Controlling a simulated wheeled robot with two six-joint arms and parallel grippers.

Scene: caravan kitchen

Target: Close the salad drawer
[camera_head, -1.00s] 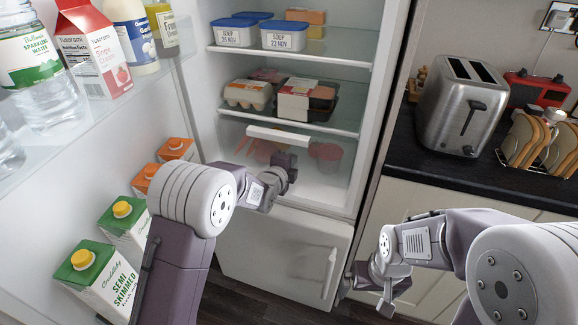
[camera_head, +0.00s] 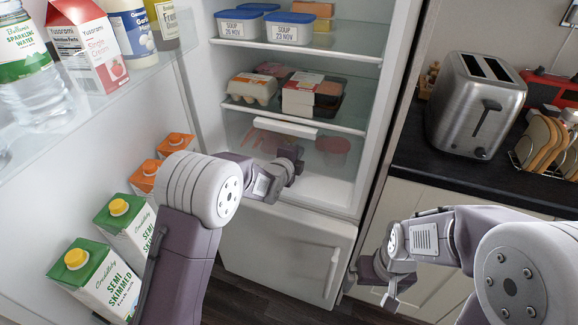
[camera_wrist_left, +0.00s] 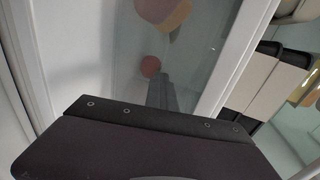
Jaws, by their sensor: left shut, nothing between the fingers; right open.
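The salad drawer (camera_head: 287,128) is a clear bin with a white handle strip, low in the fridge under the bottom shelf. Red and orange produce shows dimly through its front. My left gripper (camera_head: 290,163) is shut and empty, just in front of the drawer's lower front and partly covering it. In the left wrist view the shut fingers (camera_wrist_left: 163,92) point at the clear drawer front (camera_wrist_left: 190,60); I cannot tell whether they touch it. My right gripper (camera_head: 382,282) is open and empty, low in front of the cabinet right of the fridge.
The open fridge door (camera_head: 110,140) on the left holds cartons and bottles, close to my left arm. Shelves above the drawer hold soup tubs (camera_head: 290,30) and an egg box (camera_head: 252,88). A white freezer door (camera_head: 285,250) is below. A toaster (camera_head: 475,105) stands on the right counter.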

